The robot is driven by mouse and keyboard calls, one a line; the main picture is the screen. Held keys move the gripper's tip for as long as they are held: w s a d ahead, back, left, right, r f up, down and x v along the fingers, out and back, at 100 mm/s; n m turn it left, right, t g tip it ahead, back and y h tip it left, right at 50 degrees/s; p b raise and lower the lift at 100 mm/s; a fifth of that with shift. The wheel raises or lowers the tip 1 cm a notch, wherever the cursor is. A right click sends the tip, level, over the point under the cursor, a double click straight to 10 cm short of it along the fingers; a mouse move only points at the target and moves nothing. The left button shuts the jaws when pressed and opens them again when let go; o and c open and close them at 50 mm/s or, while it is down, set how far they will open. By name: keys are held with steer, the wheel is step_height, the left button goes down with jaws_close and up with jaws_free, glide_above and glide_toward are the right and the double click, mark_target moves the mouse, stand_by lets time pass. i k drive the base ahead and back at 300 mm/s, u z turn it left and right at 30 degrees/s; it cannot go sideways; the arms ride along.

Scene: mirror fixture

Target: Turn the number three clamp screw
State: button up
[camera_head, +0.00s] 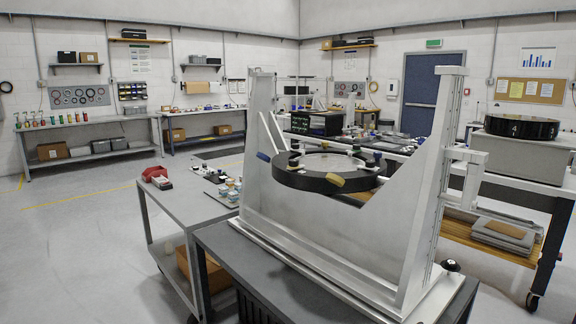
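A silver metal fixture (330,235) with two tall side plates stands on a dark bench in the middle of the view. Between the plates a black round mirror cell (305,180) lies roughly level. Several clamps with small knobs sit around its rim. A yellow handle (336,181) is at its front edge and a blue handle (263,156) at its left edge. No clamp number is legible on it, so I cannot tell which screw is number three. My gripper is not in view.
A grey cart (182,207) with small parts and a red item (155,174) stands to the left. A black drum (521,128) marked 4 sits on a grey block at the right. Open floor (75,240) lies at the left.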

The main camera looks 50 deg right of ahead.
mark_target(293, 164)
steer(key=k, duration=1.3)
steer(key=u, duration=0.55)
steer(key=i, duration=1.9)
steer(key=z, duration=0.45)
